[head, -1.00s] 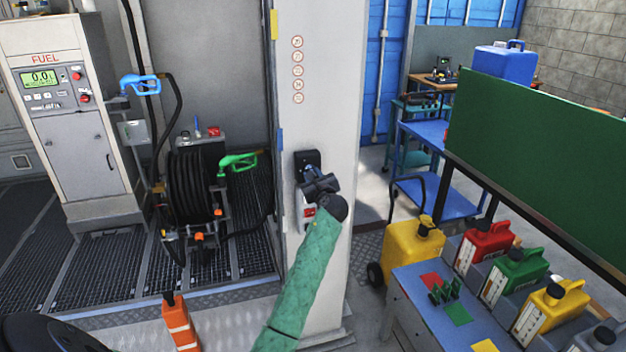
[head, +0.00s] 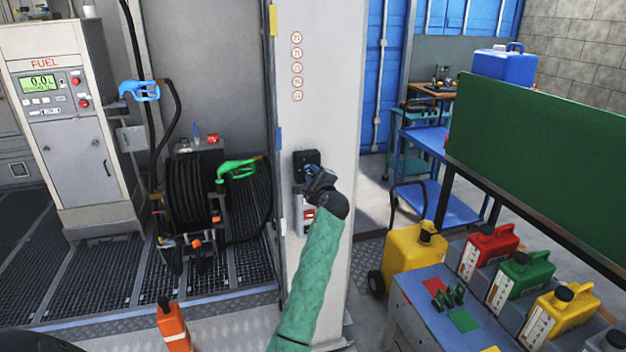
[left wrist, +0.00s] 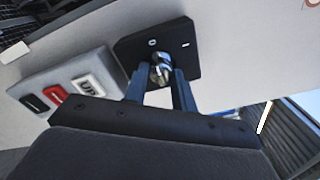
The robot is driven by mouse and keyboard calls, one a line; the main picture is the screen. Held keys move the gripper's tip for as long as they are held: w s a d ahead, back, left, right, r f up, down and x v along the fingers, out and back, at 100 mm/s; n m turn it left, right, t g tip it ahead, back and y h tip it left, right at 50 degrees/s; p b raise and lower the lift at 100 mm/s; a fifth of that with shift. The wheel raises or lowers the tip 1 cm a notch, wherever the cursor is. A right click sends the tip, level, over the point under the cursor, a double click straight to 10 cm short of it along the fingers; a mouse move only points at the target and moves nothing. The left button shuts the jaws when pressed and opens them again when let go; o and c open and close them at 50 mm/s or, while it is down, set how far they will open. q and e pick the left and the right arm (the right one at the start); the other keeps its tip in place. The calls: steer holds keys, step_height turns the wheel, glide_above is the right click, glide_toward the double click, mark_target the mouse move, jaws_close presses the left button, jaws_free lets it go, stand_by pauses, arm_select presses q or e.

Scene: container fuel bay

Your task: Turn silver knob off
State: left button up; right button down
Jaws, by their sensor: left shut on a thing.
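The silver knob (left wrist: 161,68) sits on a black plate (left wrist: 180,42) with a 0 mark at its left and an I mark at its right in the left wrist view. My left gripper (left wrist: 158,76) has a finger on each side of the knob and is shut on it. Which mark the knob points to is hard to tell. In the head view my left gripper (head: 312,172) is at the black plate (head: 306,158) on the pale pillar and hides the knob. My right gripper is not in view.
A grey switch box (left wrist: 66,82) with black, red and white buttons is beside the plate. The pillar (head: 325,115) stands between the hose reel (head: 190,190) and the blue shelf cart (head: 435,195). A yellow wheeled can (head: 412,252) and a bench (head: 430,310) are at the right.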

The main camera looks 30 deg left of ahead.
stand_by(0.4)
arm_select(q)
steer(key=o, duration=1)
